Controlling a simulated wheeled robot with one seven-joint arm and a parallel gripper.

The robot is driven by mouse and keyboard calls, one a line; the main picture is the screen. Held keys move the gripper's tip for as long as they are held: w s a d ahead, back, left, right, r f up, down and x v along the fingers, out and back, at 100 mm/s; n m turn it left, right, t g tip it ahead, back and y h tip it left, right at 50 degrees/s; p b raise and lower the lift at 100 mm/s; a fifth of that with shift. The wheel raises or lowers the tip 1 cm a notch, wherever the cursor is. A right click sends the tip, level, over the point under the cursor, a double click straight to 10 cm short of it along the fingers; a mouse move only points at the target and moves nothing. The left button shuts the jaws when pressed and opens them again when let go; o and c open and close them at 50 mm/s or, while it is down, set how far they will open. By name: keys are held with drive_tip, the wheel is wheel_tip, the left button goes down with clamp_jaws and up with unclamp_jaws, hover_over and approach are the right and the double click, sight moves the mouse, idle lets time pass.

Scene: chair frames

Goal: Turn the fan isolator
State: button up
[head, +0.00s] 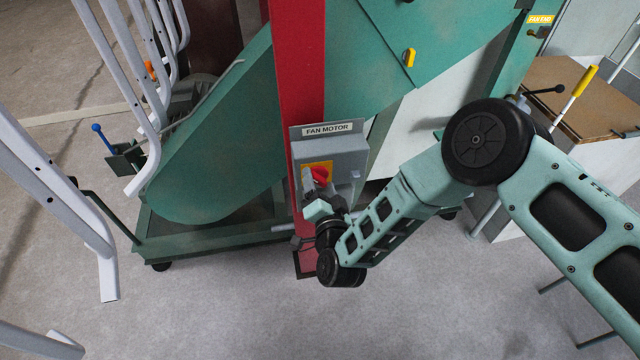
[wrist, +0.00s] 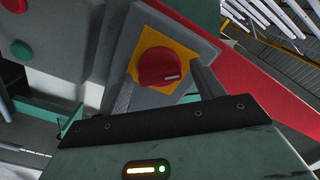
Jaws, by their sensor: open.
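The fan isolator is a grey box (head: 342,155) labelled "FAN MOTOR" on a red post, in the head view. Its red rotary knob (head: 319,175) sits on a yellow plate. In the wrist view the red knob (wrist: 158,67) with a pale mark on its right side sits on the yellow plate (wrist: 184,58). My gripper (wrist: 165,90) is open, with its two fingers on either side of the knob in the picture. I cannot tell whether they touch it. In the head view my gripper (head: 305,190) is in front of the box and partly hides it.
The red post (head: 299,70) stands behind the box. A green machine housing (head: 225,140) is at the left and behind. Pale bent chair frames (head: 125,70) hang at the left. A wooden-topped table (head: 570,95) is at the right. The floor (head: 220,315) in front is clear.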

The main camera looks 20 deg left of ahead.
drive_tip(key=c, duration=1)
drive_tip(key=shift+o, duration=0.2)
drive_tip(key=shift+f+n, duration=0.1)
drive_tip(key=shift+n, duration=0.2)
drive_tip(key=n+b, duration=0.2)
drive_tip(key=n, duration=0.2)
drive_tip(key=shift+s, duration=0.1)
drive_tip(key=n+b, duration=0.1)
drive_tip(key=n, duration=0.4)
drive_tip(key=shift+f+b, duration=0.1)
drive_tip(key=shift+b, duration=0.25)
drive_tip(key=shift+n, duration=0.3)
drive_tip(key=o, duration=1)
drive_tip(key=shift+c, duration=0.2)
